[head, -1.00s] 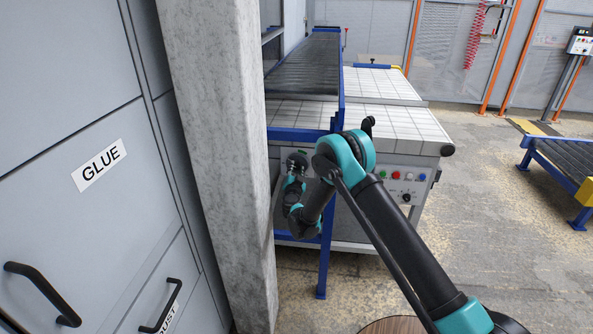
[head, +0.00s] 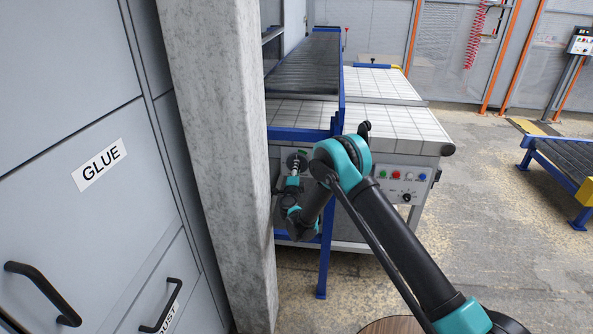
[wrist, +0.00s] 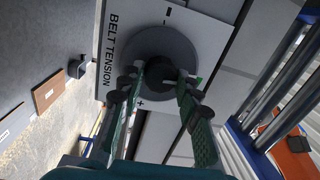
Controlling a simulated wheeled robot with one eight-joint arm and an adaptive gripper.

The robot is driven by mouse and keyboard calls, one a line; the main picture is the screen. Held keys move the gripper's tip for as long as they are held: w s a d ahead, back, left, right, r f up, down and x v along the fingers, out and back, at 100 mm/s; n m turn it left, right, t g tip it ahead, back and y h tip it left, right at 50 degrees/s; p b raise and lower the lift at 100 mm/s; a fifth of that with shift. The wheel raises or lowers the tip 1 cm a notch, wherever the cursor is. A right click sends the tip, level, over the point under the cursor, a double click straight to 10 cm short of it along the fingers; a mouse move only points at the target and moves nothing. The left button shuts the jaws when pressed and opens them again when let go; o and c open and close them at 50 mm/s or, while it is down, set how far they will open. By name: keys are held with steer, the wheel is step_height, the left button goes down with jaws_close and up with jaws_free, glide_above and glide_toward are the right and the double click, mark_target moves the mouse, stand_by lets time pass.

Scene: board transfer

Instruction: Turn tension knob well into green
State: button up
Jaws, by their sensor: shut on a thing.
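The tension knob (wrist: 159,66) is a dark round knob in front of a grey disc (wrist: 135,42) on a white plate (wrist: 116,70) marked "BELT TENSION". A minus sign and a plus sign lie at opposite ends of the plate. My gripper (wrist: 161,78) is shut on the knob, one green-padded finger on each side. In the head view my gripper (head: 296,165) is at the machine's front panel, left of the blue leg. The fingers cover part of the dial. I cannot make out a pointer or where it stands against a green zone.
A concrete pillar (head: 222,160) stands close left of my arm. A blue conveyor leg (head: 323,255) stands in front of the machine. Coloured buttons (head: 396,176) sit right of my arm.

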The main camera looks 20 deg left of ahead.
steer(key=m, duration=0.5)
stand_by(0.5)
steer(key=o, duration=1.2)
steer(key=shift+c, duration=0.2)
steer(key=v, duration=0.7)
steer(key=shift+s, duration=0.25)
